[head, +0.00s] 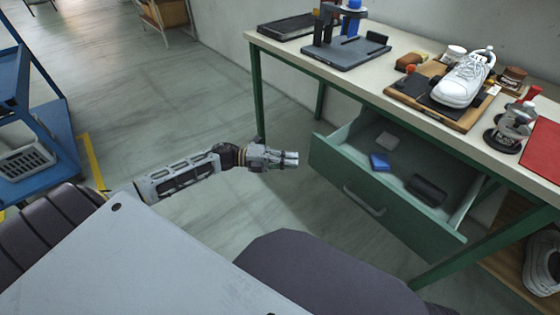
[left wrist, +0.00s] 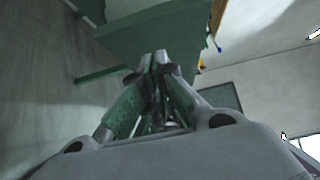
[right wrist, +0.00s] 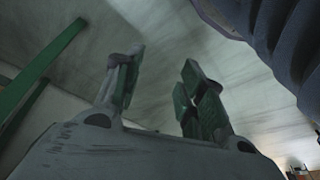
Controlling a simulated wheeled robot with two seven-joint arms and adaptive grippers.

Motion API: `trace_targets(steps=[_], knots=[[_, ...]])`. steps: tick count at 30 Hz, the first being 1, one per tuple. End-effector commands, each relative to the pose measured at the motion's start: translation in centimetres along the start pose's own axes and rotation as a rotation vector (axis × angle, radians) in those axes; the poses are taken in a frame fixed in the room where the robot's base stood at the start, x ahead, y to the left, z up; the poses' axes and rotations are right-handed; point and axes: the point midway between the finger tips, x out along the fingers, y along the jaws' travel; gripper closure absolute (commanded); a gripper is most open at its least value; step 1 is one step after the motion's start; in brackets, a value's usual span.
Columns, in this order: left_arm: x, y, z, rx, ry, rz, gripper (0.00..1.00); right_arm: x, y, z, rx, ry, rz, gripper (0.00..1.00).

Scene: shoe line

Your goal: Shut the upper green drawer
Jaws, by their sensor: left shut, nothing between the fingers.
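The upper green drawer (head: 385,212) is pulled out from under the bench in the head view. Its front has a pale handle (head: 364,201). Inside lie a blue block (head: 379,161), a pale block (head: 387,141) and a dark case (head: 427,189). My left gripper (head: 297,158) is shut and empty, a little left of the drawer's left front corner and apart from it. In the left wrist view, its fingertips (left wrist: 157,58) are together, with a green panel beyond them. My right gripper (right wrist: 165,75) shows only in the right wrist view, fingers apart with nothing between them.
The bench top (head: 345,88) carries a white shoe (head: 463,80) on a wooden board, a dark press stand (head: 345,48) and a red mat (head: 543,150). Green bench legs stand nearby. A blue rack (head: 50,120) is at the left. The floor between is clear.

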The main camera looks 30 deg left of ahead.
Motion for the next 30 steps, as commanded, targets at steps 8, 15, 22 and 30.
trace_targets(steps=[8,15,22,30], knots=[[1.6,0.0,1.1,0.002,-0.001,-0.001,1.0,-0.8,-0.1,-0.6,-0.004,0.023,-0.002,0.6],[2.6,0.0,2.1,0.0,-0.001,-0.002,1.0,-1.5,-0.2,-1.0,-0.007,0.042,-0.005,0.6],[3.1,0.0,2.7,0.001,-0.001,0.0,1.0,-2.0,-0.3,-1.0,-0.008,0.047,-0.007,0.6],[3.2,0.0,2.8,0.0,0.0,0.0,1.0,-2.1,-0.5,-0.7,-0.008,0.042,-0.01,0.6]])
